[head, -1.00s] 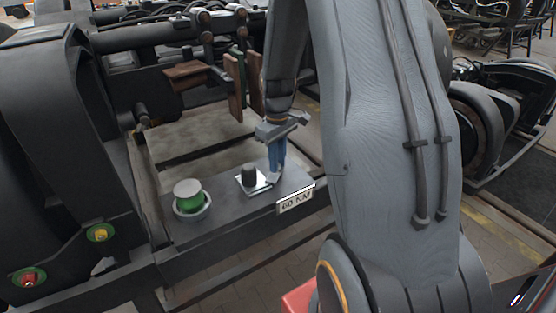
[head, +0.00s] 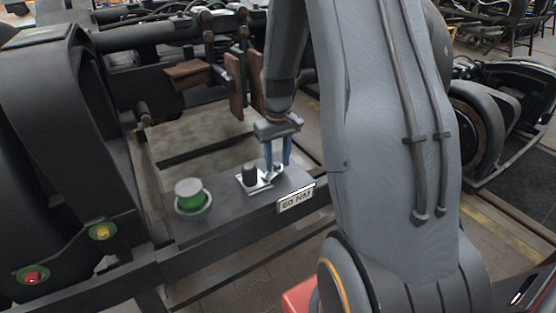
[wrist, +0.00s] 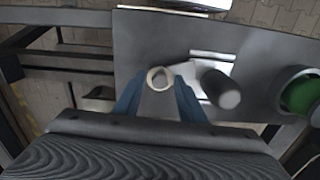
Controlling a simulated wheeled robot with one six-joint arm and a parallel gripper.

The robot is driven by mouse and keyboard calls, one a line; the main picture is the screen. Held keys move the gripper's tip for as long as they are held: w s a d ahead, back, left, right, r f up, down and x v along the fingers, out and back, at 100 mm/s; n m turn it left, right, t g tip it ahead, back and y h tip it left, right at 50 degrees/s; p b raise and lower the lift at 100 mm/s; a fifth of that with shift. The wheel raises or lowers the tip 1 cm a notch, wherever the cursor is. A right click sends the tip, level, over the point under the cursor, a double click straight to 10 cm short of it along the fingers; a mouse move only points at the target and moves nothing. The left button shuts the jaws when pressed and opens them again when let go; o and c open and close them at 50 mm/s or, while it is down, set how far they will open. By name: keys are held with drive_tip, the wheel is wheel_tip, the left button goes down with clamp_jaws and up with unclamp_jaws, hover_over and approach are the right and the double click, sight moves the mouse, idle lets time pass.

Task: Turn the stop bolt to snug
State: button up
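The stop bolt shows in the wrist view as a round pale ring-shaped end (wrist: 159,78) between the two blue fingers of my gripper (wrist: 159,88). In the head view my gripper (head: 277,165) points down at the right part of a dark grey plate (head: 225,215). A small bright metal piece sits at the fingertips. The bolt's lower part is hidden. A plate marked "60 NM" (head: 297,199) is on the front edge.
A black upright cylinder (head: 250,175) stands just left of my gripper on a pale patch. Brown blocks (head: 234,85) hang behind. A dark wheel housing (head: 45,130) rises at the left.

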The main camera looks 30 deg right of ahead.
sight(278, 163)
drive_tip(key=shift+r+b, duration=0.9)
drive_tip(key=shift+r, duration=3)
